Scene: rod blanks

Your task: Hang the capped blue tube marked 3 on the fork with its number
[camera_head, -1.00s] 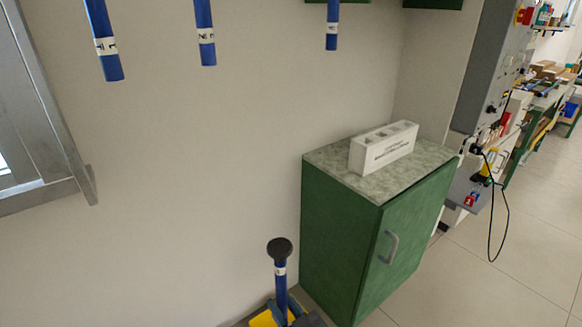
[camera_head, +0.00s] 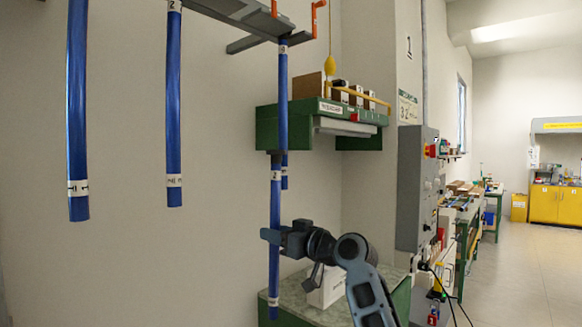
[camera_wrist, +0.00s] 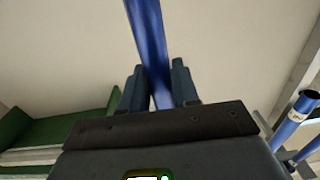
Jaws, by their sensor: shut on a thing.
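My gripper (camera_head: 271,236) is shut on a blue tube (camera_head: 275,205) with a dark cap at its top end. The tube hangs upright from the jaws, with a white band near its top and another near its bottom; the number is too small to read surely. In the wrist view the blue tube (camera_wrist: 150,35) runs between both fingers (camera_wrist: 158,78). Grey fork arms (camera_head: 238,12) jut from the wall above, partly cut off by the picture's top.
Two more blue tubes hang at the left, one far left (camera_head: 77,110) and one beside it (camera_head: 174,100). Orange hooks (camera_head: 315,18) rise near the fork. A green wall shelf (camera_head: 265,127) with boxes lies behind. A white block (camera_head: 326,288) stands on the cabinet top (camera_head: 298,300) below.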

